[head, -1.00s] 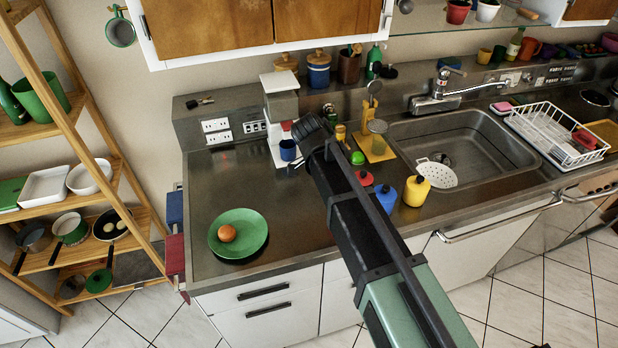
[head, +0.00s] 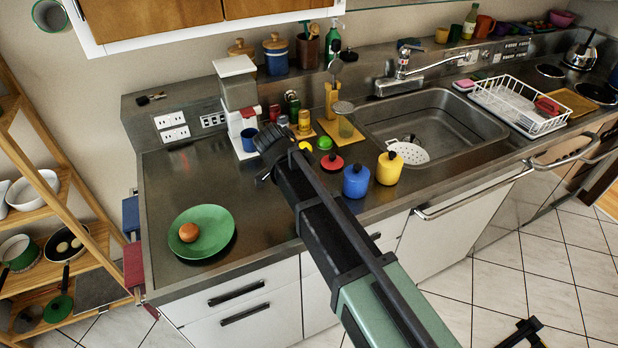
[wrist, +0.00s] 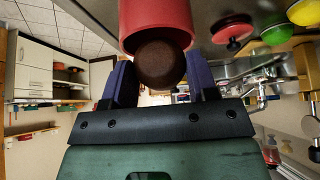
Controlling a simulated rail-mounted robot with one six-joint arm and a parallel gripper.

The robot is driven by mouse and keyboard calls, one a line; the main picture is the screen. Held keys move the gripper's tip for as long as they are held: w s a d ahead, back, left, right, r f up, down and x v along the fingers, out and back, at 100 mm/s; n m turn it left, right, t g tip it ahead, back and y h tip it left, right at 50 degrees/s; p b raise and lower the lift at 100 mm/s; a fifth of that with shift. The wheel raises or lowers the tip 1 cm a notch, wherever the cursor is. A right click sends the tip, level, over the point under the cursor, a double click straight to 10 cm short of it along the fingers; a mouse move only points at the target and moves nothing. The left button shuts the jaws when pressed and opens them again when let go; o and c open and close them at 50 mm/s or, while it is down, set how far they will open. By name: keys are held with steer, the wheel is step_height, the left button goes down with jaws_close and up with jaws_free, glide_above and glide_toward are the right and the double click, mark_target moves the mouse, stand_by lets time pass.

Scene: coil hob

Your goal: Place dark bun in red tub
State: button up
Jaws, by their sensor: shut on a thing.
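The dark bun (wrist: 160,66) is round and dark brown in the wrist view. My gripper (wrist: 160,80) has its two blue-purple fingers closed on the bun's sides. The red tub (wrist: 152,18) shows just beyond the bun, at the top of the wrist view. The bun overlaps the tub's near edge in the picture; I cannot tell whether they touch. In the head view, my arm reaches over the counter and hides the fingers, bun and tub.
A green plate (head: 214,220) with an orange-brown bun (head: 189,232) lies on the counter at left. A red lid (head: 331,164), a blue pot (head: 356,180) and a yellow pot (head: 390,167) stand right of my arm, before the sink (head: 440,125).

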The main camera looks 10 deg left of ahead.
steer(key=shift+f, duration=0.1)
steer(key=o, duration=1)
step_height(320, 180, up, 7)
steer(key=p, duration=0.7)
steer(key=shift+r+p, duration=0.2)
steer(key=shift+p, duration=0.1)
steer(key=shift+f, duration=0.25)
